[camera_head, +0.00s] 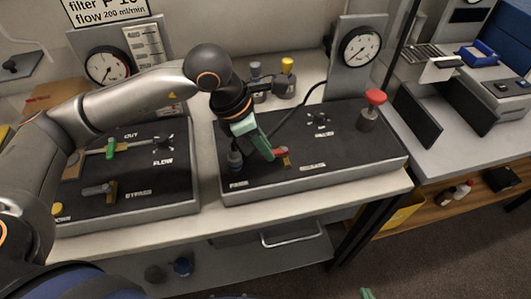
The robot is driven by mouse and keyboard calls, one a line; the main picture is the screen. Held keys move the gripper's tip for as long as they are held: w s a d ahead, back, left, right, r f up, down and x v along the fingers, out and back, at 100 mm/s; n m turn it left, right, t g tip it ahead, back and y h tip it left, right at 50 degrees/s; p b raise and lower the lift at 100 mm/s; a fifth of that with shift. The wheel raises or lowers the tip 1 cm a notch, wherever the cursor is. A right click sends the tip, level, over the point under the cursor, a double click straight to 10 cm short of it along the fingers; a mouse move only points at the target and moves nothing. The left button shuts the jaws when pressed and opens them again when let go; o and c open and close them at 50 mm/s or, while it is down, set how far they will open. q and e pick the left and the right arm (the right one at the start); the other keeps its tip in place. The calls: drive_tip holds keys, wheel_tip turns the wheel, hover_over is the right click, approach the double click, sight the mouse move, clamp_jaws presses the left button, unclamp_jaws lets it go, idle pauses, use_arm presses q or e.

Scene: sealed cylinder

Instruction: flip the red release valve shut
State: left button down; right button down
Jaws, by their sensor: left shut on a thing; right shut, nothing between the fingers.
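The red release valve (280,152) is a small red lever on a brass body. It sits on the front part of the right black panel (340,150). My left gripper (267,153) reaches down from the upper left with green fingers. It is shut on the red lever, and its fingers hide part of it. The lever's exact angle is hard to tell. Only a green tip of my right gripper (367,294) shows at the bottom edge. It is shut and empty, well away from the panel.
A red-topped knob (375,98) stands at the panel's back right. A gauge (361,47) rises behind it. Fittings with a yellow cap (287,64) stand behind the panel. The left panel (140,195) carries a green-handled valve (110,149) and a brass bypass valve (111,191).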

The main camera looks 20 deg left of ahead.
use_arm(q)
drive_tip(key=c, duration=0.8)
unclamp_jaws()
drive_tip(key=shift+r, duration=0.1)
drive_tip(key=v, duration=1.2)
drive_tip(key=shift+r, duration=0.2)
